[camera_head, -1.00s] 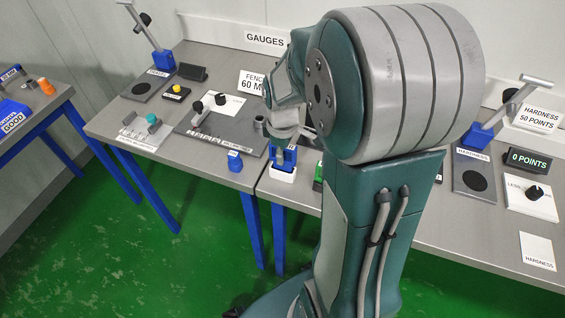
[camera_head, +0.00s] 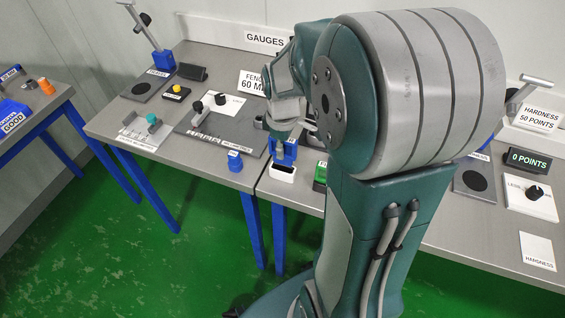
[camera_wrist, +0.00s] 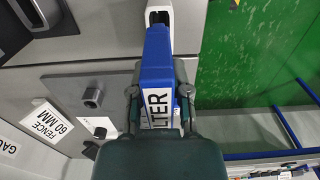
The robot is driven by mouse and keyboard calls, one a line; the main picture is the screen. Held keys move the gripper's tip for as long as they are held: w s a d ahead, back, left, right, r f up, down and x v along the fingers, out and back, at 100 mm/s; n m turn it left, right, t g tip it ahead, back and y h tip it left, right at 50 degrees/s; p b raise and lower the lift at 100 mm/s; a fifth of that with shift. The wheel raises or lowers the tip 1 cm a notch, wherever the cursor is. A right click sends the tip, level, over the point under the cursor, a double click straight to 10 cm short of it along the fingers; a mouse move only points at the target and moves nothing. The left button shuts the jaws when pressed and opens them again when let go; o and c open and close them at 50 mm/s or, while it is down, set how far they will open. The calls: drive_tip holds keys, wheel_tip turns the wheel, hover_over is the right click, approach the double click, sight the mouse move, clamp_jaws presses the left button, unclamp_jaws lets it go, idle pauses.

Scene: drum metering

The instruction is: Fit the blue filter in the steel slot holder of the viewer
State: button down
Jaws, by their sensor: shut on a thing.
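The blue filter (camera_head: 289,153) is upright in my gripper (camera_head: 287,138), just above and behind a white open box (camera_head: 282,174). The dark opening of the box shows. In the wrist view the filter (camera_wrist: 157,66) fills the middle, with a white label partly reading "LTER". My gripper's fingers (camera_wrist: 158,100) are shut on its two sides. The white box (camera_wrist: 159,4) shows beyond the filter's far end; the filter appears clear of its opening. I cannot pick out the steel slot holder or the viewer for sure; my arm hides part of the bench.
A small blue block (camera_head: 235,161) stands on the bench left of the white box. A dark plate (camera_head: 213,128) with knobs lies behind it. A green-cased device (camera_head: 320,176) is close on the right. A hardness display (camera_head: 529,160) stands far right.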

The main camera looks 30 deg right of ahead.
drive_tip(key=shift+r, duration=2)
